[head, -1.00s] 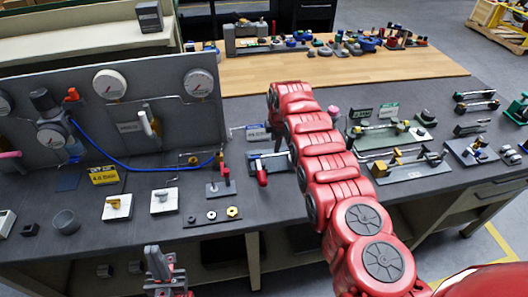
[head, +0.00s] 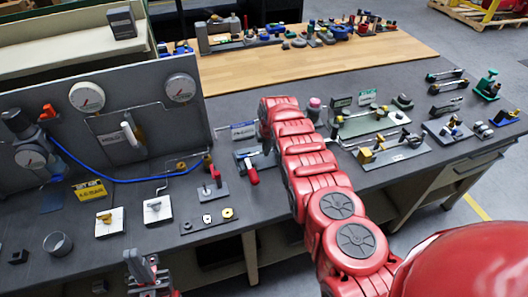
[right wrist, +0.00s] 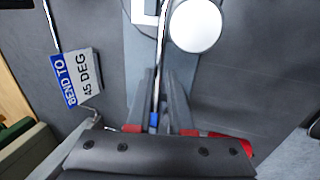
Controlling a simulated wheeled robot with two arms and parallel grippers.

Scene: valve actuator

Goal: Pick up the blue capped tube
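The blue capped tube shows in the right wrist view as a thin shiny metal rod with a small blue cap (right wrist: 154,120) at its lower end. My right gripper (right wrist: 160,76) has one dark finger on each side of the rod, with narrow gaps visible; it looks open. Contact is hard to judge. In the head view my red right arm reaches over the bench and hides this gripper and the tube. My left gripper (head: 143,268) is at the bottom left of the head view, low in front of the bench; its opening is unclear.
A "BEND TO 45 DEG" sign (right wrist: 76,77) stands left of the tube. A round white disc (right wrist: 195,25) is close on the right. A red-handled clamp (head: 250,172) sits left of my arm. A gauge panel (head: 105,125) with a blue hose stands at left.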

